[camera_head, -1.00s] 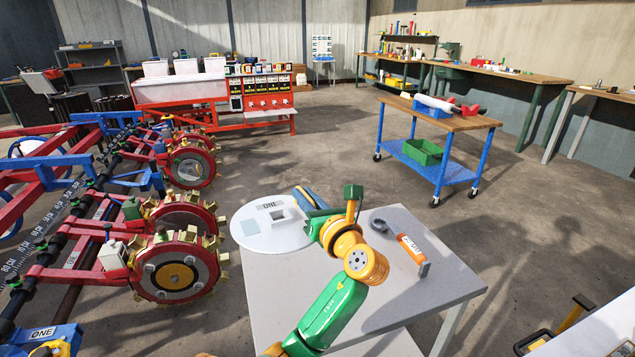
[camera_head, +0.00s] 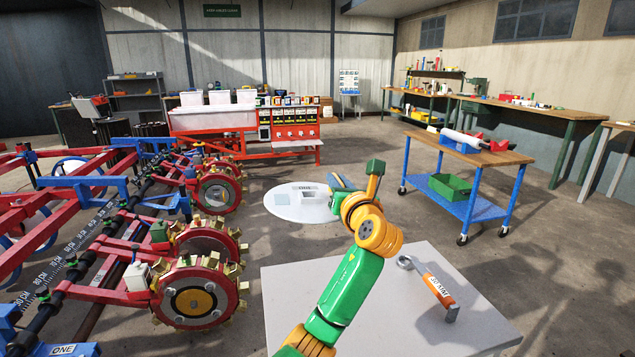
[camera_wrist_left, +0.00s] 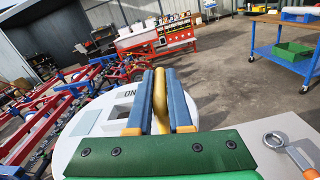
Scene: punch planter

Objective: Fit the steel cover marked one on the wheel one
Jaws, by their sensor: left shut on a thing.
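The steel cover (camera_head: 285,212) is a pale round disc with a label reading ONE and a cut-out near its middle. It also shows in the left wrist view (camera_wrist_left: 72,132). My left gripper (camera_head: 338,183) is shut on the cover, its blue fingers around a yellow bar in the wrist view (camera_wrist_left: 160,100). The cover is held clear beyond the far edge of the grey table. A red punch wheel (camera_head: 193,302) with yellowish cups stands on the machine at left, apart from the cover. A ONE label (camera_head: 63,350) sits on the blue frame at lower left. My right gripper is out of view.
The grey table (camera_head: 300,300) bears a wrench with an orange handle (camera_head: 437,290). More punch wheels (camera_head: 217,192) stand farther back. A blue trolley (camera_head: 466,208) stands at right and a red bench (camera_head: 245,150) at the back. Floor is open between them.

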